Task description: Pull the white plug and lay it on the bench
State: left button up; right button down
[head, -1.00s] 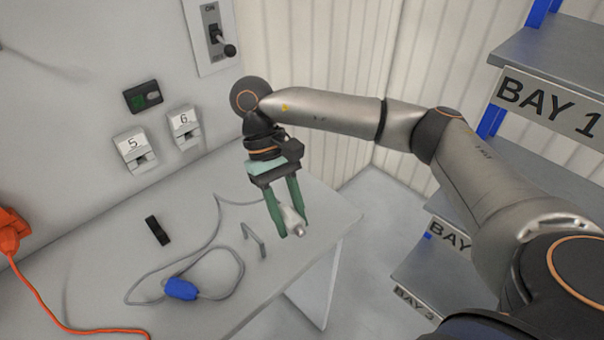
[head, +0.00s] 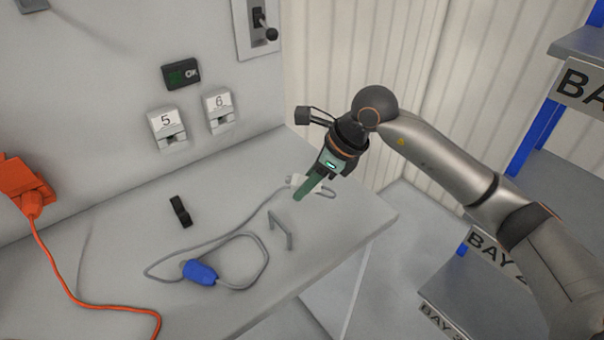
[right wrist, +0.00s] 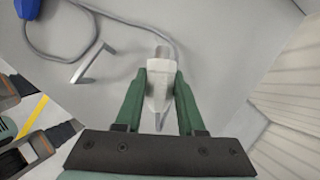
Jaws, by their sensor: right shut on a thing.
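The white plug (right wrist: 160,84) is between the two green fingers of my right gripper (right wrist: 161,82), which is shut on it. In the head view the gripper (head: 303,192) points down and left at the bench (head: 350,222), low over its right part. The plug (head: 296,181) shows there only partly behind the fingers. I cannot tell whether it touches the bench top. A grey cable (head: 240,228) lies on the bench and runs up to near the plug.
A blue connector (head: 200,272), a grey bracket-like handle (head: 281,229) and a black clip (head: 180,211) are on the bench. Sockets 5 (head: 168,128) and 6 (head: 218,110) and a lever switch (head: 262,26) are on the wall. An orange plug (head: 32,203) is at left; shelves stand right.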

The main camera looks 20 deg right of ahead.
jog(key=w+m, duration=0.1)
jog(key=w+m+t+h, duration=0.1)
jog(key=m, duration=0.1)
jog(key=shift+a+r+m+b, duration=0.1)
jog(key=shift+r+m+b, duration=0.05)
jog(key=shift+m+b, duration=0.2)
jog(key=shift+w+r+m+t+h, duration=0.15)
jog(key=shift+w+m+t+h, duration=0.2)
jog(key=shift+m, duration=0.3)
jog(key=shift+w+r+m+h+b, duration=0.1)
jog(key=shift+w+m+h+b, duration=0.3)
jog(key=shift+m, duration=0.5)
jog(key=shift+s+f+b, duration=0.1)
jog(key=shift+f+b, duration=0.4)
jog(key=shift+f, duration=0.4)
jog(key=shift+f+b, duration=0.4)
jog(key=shift+f, duration=0.3)
jog(key=c, duration=0.9)
grip_release()
jog(key=o, duration=0.9)
